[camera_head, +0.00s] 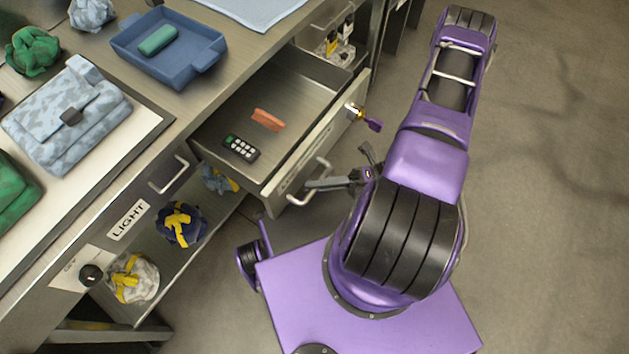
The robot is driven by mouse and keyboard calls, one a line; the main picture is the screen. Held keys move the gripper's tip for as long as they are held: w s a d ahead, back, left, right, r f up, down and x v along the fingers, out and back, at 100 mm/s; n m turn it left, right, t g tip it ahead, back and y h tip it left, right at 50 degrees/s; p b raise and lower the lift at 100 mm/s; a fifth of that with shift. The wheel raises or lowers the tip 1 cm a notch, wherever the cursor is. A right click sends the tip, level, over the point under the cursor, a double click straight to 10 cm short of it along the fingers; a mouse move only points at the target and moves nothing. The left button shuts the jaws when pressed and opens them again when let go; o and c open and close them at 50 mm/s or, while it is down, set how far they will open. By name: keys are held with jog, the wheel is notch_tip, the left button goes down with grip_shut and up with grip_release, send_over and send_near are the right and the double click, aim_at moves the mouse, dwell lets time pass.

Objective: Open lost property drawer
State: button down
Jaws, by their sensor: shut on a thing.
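The lost property drawer (302,92) is pulled well out from the steel counter in the head view. A dark remote-like object with pale keys (240,148) and an orange-red item (267,119) lie inside it. Its front panel carries a partly hidden label and a bar handle (326,166). My gripper (312,185) is at this handle, with a grey finger across it, shut on it. The rest of the gripper is partly hidden by my purple arm.
Bundled bags (181,224) sit on the shelf below. Floor at right is clear.

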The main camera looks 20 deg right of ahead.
jog(key=c, duration=0.8)
grip_release()
jog(key=shift+c, duration=0.2)
jog(key=b+v, duration=0.2)
jog(key=v, duration=1.5)
jog(key=shift+d, duration=0.3)
jog(key=shift+w, duration=0.15)
